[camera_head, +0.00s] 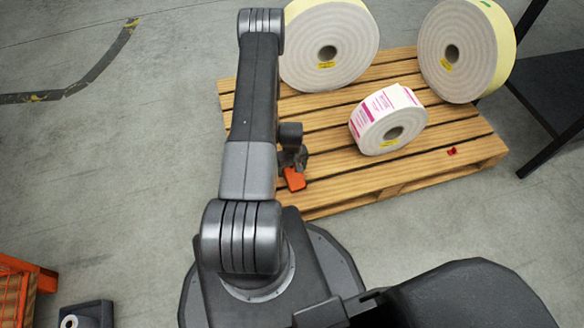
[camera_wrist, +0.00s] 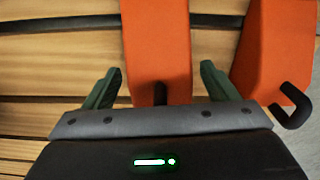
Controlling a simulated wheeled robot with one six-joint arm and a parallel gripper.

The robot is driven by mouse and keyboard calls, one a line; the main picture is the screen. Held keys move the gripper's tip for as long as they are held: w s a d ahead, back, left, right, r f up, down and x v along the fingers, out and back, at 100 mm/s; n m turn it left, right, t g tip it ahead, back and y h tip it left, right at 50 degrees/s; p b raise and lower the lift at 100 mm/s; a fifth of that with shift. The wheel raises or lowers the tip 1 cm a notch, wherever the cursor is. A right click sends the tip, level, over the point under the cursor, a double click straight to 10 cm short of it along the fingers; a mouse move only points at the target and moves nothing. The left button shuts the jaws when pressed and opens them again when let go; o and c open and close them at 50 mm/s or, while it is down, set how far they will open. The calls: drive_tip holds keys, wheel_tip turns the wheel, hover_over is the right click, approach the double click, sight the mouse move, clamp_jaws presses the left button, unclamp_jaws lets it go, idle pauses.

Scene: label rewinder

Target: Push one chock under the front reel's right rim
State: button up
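The front reel (camera_head: 393,132), small with pink-printed labels, stands on edge on the wooden pallet (camera_head: 470,150). Where its right rim meets the slats, no chock shows against it. My gripper (camera_head: 292,162) is low over the pallet's left front part, left of this reel. In the wrist view my gripper (camera_wrist: 161,72) is open, one green finger on each side of an orange chock (camera_wrist: 156,40) with a dark handle; gaps show beside both fingers. A second orange chock (camera_wrist: 270,50) with a black hooked handle lies to the right. In the head view an orange chock (camera_head: 294,179) shows below my gripper.
Two larger reels stand behind, one at back left (camera_head: 328,60) and one at back right (camera_head: 462,58). A small red item (camera_head: 452,151) lies on the pallet right of the front reel. A dark metal frame (camera_head: 550,95) stands beyond the pallet's right side.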

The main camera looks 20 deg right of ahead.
sight(291, 170)
drive_tip(key=shift+r+p, duration=0.1)
drive_tip(key=shift+p, duration=0.35)
wheel_tip(291, 170, up, 14)
drive_tip(key=p, duration=0.3)
drive_tip(key=shift+s+a+f+p, duration=0.2)
drive_tip(key=shift+s+a+p, duration=0.05)
drive_tip(key=shift+s+p, duration=0.15)
drive_tip(key=f+b, duration=0.1)
drive_tip(key=f, duration=0.3)
drive_tip(key=f+b, duration=0.2)
drive_tip(key=f, duration=0.3)
drive_tip(key=f+b, duration=0.1)
drive_tip(key=f, duration=0.4)
drive_tip(key=shift+w+d+f+b, duration=0.2)
drive_tip(key=shift+w+d+b, duration=0.05)
drive_tip(key=shift+w+b, duration=0.15)
drive_tip(key=shift+r, duration=0.45)
